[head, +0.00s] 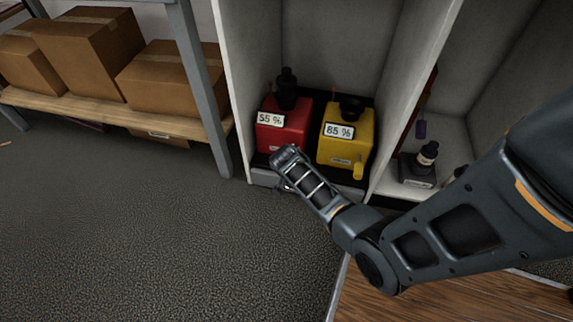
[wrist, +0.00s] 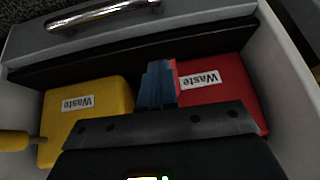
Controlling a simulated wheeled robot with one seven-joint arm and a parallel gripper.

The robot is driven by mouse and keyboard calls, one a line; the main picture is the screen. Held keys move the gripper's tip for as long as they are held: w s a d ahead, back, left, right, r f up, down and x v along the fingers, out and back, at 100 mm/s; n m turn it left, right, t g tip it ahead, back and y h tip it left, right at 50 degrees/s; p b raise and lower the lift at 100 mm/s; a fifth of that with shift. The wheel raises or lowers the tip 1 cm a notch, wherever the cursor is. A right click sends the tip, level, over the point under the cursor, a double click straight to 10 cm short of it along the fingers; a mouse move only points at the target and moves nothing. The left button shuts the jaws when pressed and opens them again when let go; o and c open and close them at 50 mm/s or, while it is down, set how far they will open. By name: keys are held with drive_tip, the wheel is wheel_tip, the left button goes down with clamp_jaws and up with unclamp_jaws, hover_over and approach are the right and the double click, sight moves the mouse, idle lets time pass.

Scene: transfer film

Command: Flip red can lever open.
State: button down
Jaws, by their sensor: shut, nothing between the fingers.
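The red can (head: 286,128) stands in the left cabinet compartment, with a black cap and a "55 %" label. In the wrist view the red can (wrist: 218,92) shows its "Waste" label, right of my fingers. My gripper (wrist: 160,72) is shut and empty, its blue fingers in front of the red can's edge on the yellow can's side. A thin red strip shows beside the fingertips; I cannot tell whether it is the lever or whether they touch it. The lever is not clearly visible in either view. In the head view my wrist covers the can's lower front.
A yellow can (head: 344,137) marked "85 %" stands close on the right, its yellow lever (head: 358,170) sticking out in front. A partition (head: 412,85) separates them from dark bottles (head: 427,154). A shelf with cardboard boxes (head: 95,50) is at left. The floor in front is clear.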

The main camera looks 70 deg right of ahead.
drive_tip(key=shift+d+f, duration=0.1)
drive_tip(key=shift+f, duration=0.3)
idle(0.5)
